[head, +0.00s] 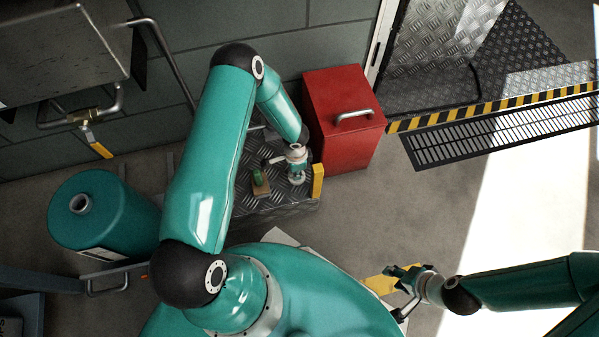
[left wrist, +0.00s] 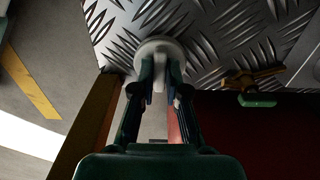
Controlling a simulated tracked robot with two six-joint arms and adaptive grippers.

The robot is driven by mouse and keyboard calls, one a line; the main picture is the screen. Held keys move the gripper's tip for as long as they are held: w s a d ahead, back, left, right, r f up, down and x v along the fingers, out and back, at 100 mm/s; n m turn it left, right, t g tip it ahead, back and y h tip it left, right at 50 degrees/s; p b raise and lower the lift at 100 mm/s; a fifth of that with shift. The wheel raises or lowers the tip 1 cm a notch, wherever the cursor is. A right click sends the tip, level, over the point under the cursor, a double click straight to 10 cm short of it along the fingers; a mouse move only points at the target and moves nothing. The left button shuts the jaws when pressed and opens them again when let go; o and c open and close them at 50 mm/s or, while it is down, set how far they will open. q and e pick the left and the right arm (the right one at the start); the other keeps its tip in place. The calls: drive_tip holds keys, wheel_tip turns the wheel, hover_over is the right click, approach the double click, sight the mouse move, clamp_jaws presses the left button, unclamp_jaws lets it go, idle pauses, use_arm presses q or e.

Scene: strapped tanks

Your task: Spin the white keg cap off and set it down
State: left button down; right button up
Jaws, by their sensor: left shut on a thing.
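The white keg cap (left wrist: 160,46) is a round pale disc between the fingertips of my left gripper (left wrist: 160,80) in the left wrist view. My left gripper (head: 297,170) is shut on it, over the diamond-plate step (head: 270,203) in the head view. The cap is close to the plate; whether it touches is unclear.
A red box (head: 343,120) with a handle stands to the right. A yellow strip (head: 318,181) marks the step's corner. Pipework with a yellow lever (head: 98,146) is above the keg.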

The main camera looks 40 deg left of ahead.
use_arm(q)
drive_tip(key=c, duration=1.1)
unclamp_jaws()
wheel_tip(320, 180, up, 12)
drive_tip(key=shift+f, duration=0.1)
